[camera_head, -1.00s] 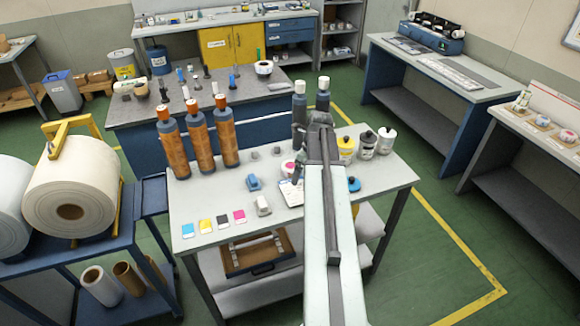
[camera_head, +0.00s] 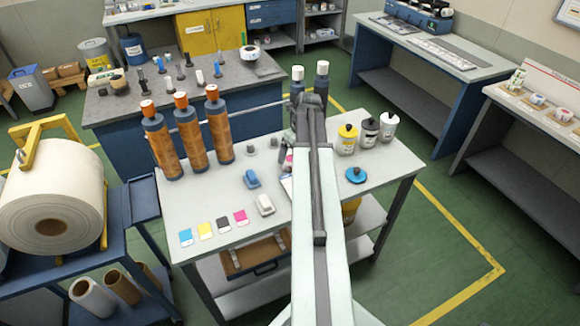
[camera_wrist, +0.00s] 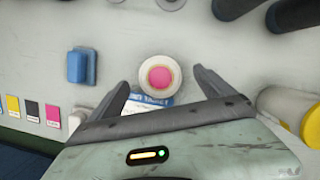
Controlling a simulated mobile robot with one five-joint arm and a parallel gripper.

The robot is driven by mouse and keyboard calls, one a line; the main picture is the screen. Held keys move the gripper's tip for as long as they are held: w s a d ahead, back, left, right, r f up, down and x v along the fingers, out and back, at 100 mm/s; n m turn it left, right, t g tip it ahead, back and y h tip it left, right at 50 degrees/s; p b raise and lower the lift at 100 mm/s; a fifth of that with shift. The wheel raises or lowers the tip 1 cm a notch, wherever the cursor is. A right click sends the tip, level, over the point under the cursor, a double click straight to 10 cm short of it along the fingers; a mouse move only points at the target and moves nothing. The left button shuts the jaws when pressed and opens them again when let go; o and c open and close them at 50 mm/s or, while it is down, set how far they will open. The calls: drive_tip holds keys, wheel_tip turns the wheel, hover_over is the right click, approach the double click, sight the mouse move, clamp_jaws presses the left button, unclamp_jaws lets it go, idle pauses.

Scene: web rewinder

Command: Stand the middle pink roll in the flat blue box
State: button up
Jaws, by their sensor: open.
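The pink roll, a white ring with a bright pink core, stands on the light grey table, seen from above in the wrist view (camera_wrist: 160,75). In the head view only a sliver of it (camera_head: 287,161) shows beside my arm. My gripper (camera_wrist: 160,82) is open, with one finger on each side of the roll in the picture. I see no contact, and the height gap is unclear. A blue box holding several dark and white rolls (camera_head: 408,14) stands on the back right bench; I cannot tell whether it is the flat blue box.
Three brown bottles (camera_head: 191,142) stand left on the table (camera_head: 320,208). A blue block (camera_wrist: 81,68) and colour cards (camera_head: 221,225) lie nearby. A label card (camera_wrist: 148,100) lies just below the roll in the wrist view. Yellow, grey and white jars (camera_head: 369,132) stand right.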

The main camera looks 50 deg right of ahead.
sight(290, 158)
drive_tip(key=b+x, duration=0.5)
drive_tip(key=shift+s+f, duration=0.25)
drive_tip(key=shift+s, duration=0.05)
drive_tip(key=shift+a+r, duration=0.1)
drive_tip(key=shift+r, duration=0.1)
drive_tip(key=c, duration=1.7)
drive_tip(key=shift+r, duration=0.15)
drive_tip(key=shift+r+p, duration=0.3)
drive_tip(key=shift+p, duration=0.15)
wheel_tip(290, 158, up, 3)
drive_tip(key=p, duration=0.3)
drive_tip(key=shift+r, duration=0.1)
drive_tip(key=s, duration=1)
drive_tip(key=s+a+r+p, duration=0.1)
drive_tip(key=s, duration=0.5)
